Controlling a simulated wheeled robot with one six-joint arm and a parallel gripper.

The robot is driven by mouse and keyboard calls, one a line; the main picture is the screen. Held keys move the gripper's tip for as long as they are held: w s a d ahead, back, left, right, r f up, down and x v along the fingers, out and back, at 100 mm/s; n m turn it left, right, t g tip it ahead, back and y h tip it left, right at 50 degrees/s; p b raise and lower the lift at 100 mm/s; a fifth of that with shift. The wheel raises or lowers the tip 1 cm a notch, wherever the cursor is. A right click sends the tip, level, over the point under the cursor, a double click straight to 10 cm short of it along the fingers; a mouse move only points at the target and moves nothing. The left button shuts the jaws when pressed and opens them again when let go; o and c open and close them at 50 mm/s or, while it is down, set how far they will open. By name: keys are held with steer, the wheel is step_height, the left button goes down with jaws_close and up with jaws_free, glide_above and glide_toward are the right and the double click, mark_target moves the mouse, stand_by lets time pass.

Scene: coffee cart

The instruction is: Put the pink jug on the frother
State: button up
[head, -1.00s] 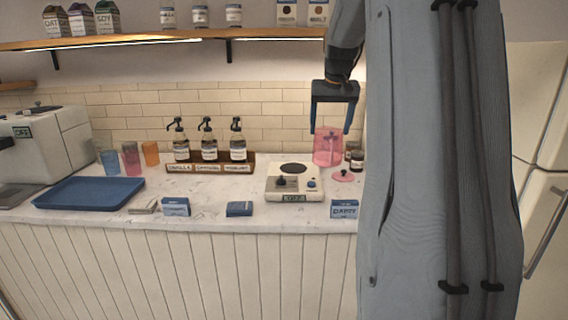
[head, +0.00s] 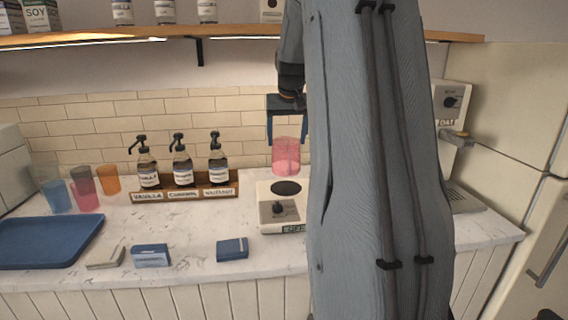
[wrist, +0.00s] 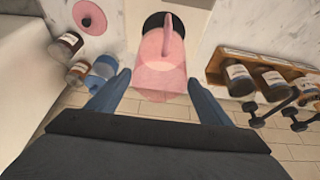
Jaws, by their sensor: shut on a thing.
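The pink jug (head: 286,157) is see-through and hangs upright between the fingers of my gripper (head: 285,141), which is shut on it. In the head view it shows just above and behind the black round plate (head: 286,188) of the cream frother (head: 268,214). The frother has a dark knob, and its right side is hidden by my arm. In the wrist view the jug (wrist: 160,82) sits between the blue fingertips (wrist: 158,77). Its handle overlaps the frother's black plate (wrist: 152,21). The exact gap between jug and plate cannot be told.
A syrup rack (head: 190,194) with three pump bottles stands left of the frother. Small jars (wrist: 67,45) and a pink disc (wrist: 90,17) lie on the other side. A blue box (head: 232,249), tray (head: 48,241) and cups (head: 57,197) are on the counter. A shelf (head: 245,31) runs above.

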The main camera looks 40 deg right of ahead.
mark_target(287, 155)
steer(key=shift+f+p, duration=0.7)
steer(key=shift+f, duration=2.55)
steer(key=o, duration=2.1)
steer(key=shift+f, duration=0.1)
steer(key=shift+c, duration=0.2)
